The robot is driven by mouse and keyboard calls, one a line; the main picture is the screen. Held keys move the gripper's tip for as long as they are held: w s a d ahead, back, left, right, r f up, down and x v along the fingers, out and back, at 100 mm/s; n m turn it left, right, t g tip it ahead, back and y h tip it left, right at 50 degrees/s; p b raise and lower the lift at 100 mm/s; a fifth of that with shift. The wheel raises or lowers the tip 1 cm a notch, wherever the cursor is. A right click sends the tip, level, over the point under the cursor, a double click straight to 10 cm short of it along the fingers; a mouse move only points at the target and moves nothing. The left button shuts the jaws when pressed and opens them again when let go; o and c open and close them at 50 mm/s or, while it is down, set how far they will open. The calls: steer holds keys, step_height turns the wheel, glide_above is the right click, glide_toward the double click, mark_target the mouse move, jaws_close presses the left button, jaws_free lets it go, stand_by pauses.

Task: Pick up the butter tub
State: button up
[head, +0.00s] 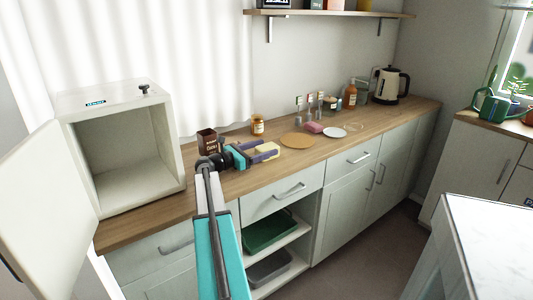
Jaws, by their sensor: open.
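A small pale-yellow tub (267,148), which looks like the butter tub, sits on the wooden counter (350,142). My gripper (265,152) reaches over the counter from the left with its purple fingers open. The tub shows at the fingers, partly hidden by them. I cannot tell whether the fingers touch it.
A brown box (207,141) stands close behind my gripper's wrist, and an amber jar (258,125) stands behind the tub. A round board (297,140), pink item (313,127) and white plate (333,132) lie to the right. An open white cabinet (125,100) stands left.

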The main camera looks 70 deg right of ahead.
mark_target(276, 144)
steer(key=shift+s+d, duration=0.15)
steer(key=shift+d, duration=0.05)
steer(key=shift+x, duration=3.1)
steer(key=c, duration=1.3)
steer(key=shift+c, duration=0.2)
steer(key=shift+r, duration=0.1)
step_height(276, 144, up, 10)
